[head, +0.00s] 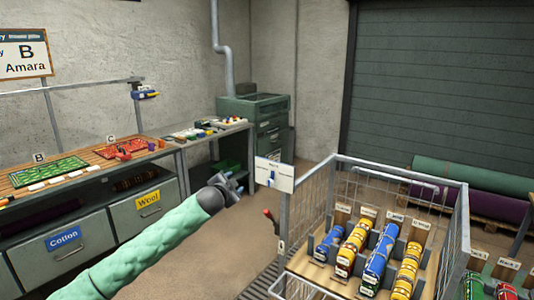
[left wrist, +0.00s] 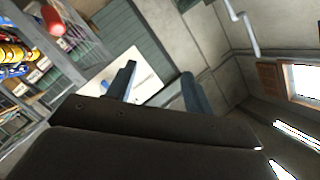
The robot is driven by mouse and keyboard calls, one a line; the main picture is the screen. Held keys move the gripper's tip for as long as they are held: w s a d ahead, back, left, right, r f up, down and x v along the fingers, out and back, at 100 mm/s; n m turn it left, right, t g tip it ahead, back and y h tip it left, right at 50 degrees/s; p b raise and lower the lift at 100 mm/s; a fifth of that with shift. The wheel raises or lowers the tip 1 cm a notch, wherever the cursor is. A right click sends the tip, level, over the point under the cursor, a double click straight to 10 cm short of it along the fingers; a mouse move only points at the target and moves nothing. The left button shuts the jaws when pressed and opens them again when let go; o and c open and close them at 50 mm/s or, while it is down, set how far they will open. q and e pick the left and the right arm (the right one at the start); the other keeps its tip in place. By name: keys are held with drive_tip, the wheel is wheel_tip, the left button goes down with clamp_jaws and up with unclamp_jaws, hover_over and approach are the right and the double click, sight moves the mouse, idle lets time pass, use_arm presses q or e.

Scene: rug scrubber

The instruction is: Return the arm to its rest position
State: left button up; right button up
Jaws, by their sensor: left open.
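My left arm, in a green quilted sleeve, reaches in from the lower left of the head view. Its gripper (head: 232,186) is held in the air in front of the workbench, left of the wire cage. In the left wrist view the two fingers (left wrist: 157,88) stand apart with nothing gripped between them. A white sign with a blue mark (left wrist: 122,78) shows behind the fingers; the same sign (head: 274,175) is on the cage corner post in the head view. My right gripper is not in view.
A wire cage (head: 463,215) at right holds several colored rolls (head: 378,258). The workbench (head: 178,136) at left carries a green mat (head: 47,171) and a red mat (head: 118,148), above Cotton (head: 63,240) and Wool (head: 147,200) drawers. Floor between is clear.

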use_arm(q)
drive_tip(key=s+a+f+n+g+y, duration=0.1)
drive_tip(key=s+a+f+n+g, duration=0.15)
drive_tip(key=s+f, duration=0.9)
drive_tip(key=s+a+f+n+g+y, duration=0.1)
drive_tip(key=s+a+f+n+g, duration=0.3)
drive_tip(key=f, duration=1.4)
drive_tip(key=s+f+n+g+y, duration=0.2)
drive_tip(key=s+f, duration=0.7)
drive_tip(key=f, duration=0.6)
drive_tip(key=s+f+g, duration=0.2)
drive_tip(key=s+f, duration=0.6)
drive_tip(key=s, duration=0.6)
drive_tip(key=s+d+f+n+g, duration=0.1)
drive_tip(key=s+f+g, duration=0.1)
drive_tip(key=s+f, duration=0.6)
drive_tip(key=s+f+n+g, duration=0.1)
drive_tip(key=s+f, duration=0.8)
drive_tip(key=s, duration=1.2)
drive_tip(key=shift+d+g+h, duration=0.2)
drive_tip(key=shift+g+h, duration=0.2)
drive_tip(key=shift+g, duration=0.05)
drive_tip(key=shift+w, duration=0.1)
